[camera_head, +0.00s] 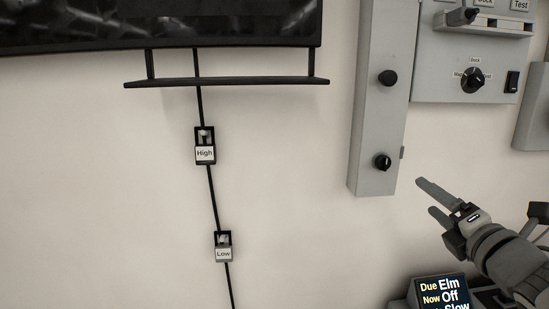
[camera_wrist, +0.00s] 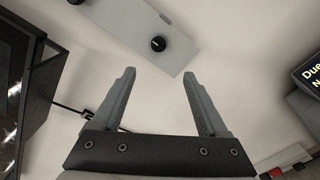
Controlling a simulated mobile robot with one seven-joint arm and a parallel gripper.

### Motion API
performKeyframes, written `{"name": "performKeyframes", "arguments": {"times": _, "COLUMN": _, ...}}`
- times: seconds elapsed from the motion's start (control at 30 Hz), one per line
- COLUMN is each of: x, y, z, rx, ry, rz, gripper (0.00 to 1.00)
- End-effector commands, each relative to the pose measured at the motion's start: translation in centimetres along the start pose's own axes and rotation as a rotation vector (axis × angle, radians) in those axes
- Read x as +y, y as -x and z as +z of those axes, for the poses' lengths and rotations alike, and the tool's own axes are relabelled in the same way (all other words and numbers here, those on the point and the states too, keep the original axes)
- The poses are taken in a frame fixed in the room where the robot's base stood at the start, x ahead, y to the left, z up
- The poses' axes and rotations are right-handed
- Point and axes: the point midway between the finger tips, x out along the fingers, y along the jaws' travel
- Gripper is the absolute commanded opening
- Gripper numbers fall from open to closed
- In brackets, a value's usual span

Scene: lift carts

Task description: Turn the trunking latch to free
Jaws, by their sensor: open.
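The grey trunking (camera_head: 384,90) runs vertically down the wall, with two round black knobs on its face. The upper knob (camera_head: 387,77) and the lower knob (camera_head: 382,161) are apart from my gripper. Which knob is the latch, and how it is turned, I cannot tell for certain. In the wrist view the trunking's end (camera_wrist: 150,30) shows beyond my fingertips, with one black knob (camera_wrist: 158,43) near it. My gripper (camera_head: 431,201) is open and empty, below and right of the trunking's lower end. Its spread fingers also show in the wrist view (camera_wrist: 158,75).
A grey panel (camera_head: 440,70) with a rotary dial (camera_head: 473,80) and a rocker switch (camera_head: 512,82) is right of the trunking. A black shelf (camera_head: 220,82) and cable boxes High (camera_head: 205,154) and Low (camera_head: 223,254) are left. A display (camera_head: 442,292) stands below.

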Motion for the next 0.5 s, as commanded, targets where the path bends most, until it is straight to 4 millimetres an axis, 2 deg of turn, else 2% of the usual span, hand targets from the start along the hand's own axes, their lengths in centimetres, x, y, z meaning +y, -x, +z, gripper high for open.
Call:
{"name": "performKeyframes", "arguments": {"times": 0.23, "x": 0.1, "y": -0.9, "z": -0.1, "rx": 0.011, "ry": 0.028, "rz": 0.014, "gripper": 0.77}}
{"name": "performKeyframes", "arguments": {"times": 0.5, "x": 0.1, "y": -5.1, "z": -0.2, "rx": 0.013, "ry": 0.027, "rz": 0.012, "gripper": 0.77}}
